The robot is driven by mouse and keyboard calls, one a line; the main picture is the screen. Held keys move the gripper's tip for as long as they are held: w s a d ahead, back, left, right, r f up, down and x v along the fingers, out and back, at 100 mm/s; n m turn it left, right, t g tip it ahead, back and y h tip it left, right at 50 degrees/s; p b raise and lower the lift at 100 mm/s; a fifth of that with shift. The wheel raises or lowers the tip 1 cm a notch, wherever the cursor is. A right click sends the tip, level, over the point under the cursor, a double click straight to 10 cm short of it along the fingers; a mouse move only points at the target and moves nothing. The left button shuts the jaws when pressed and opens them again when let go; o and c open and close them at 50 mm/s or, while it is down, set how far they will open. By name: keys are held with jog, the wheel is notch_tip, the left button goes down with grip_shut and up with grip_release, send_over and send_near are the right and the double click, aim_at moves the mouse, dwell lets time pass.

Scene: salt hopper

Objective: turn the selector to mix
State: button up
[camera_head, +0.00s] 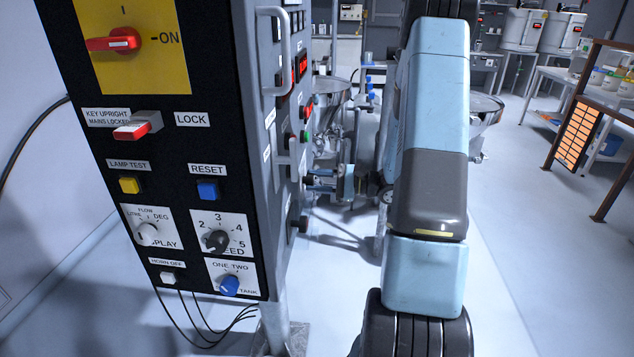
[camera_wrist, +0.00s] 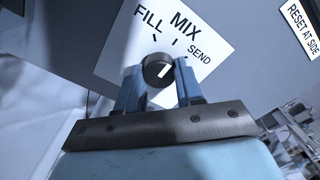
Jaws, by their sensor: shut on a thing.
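The selector (camera_wrist: 157,67) is a round black knob on a white plate (camera_wrist: 128,45) marked FILL, MIX and SEND, in the wrist view. A white mark on the knob slants to the upper right, apparently nearer SEND than FILL; I cannot tell exactly which tick it meets. My gripper (camera_wrist: 158,84) has its blue fingers on either side of the knob and is shut on it. The fingers hide part of the knob's sides and the plate's lower part.
A dark control cabinet (camera_head: 85,168) stands at the left in the head view, with a red main switch (camera_head: 112,43), a key switch (camera_head: 135,130) and several small knobs. A grab handle (camera_head: 284,50) juts from its side. A "RESET AT SIDE" label (camera_wrist: 302,27) is at the wrist view's upper right.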

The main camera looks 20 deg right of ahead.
jog(key=o, duration=1)
jog(key=shift+o, duration=0.2)
jog(key=shift+s+d, duration=0.1)
jog(key=v, duration=1.3)
jog(key=shift+s+d, duration=0.15)
jog(key=shift+d, duration=0.1)
jog(key=shift+f, duration=0.1)
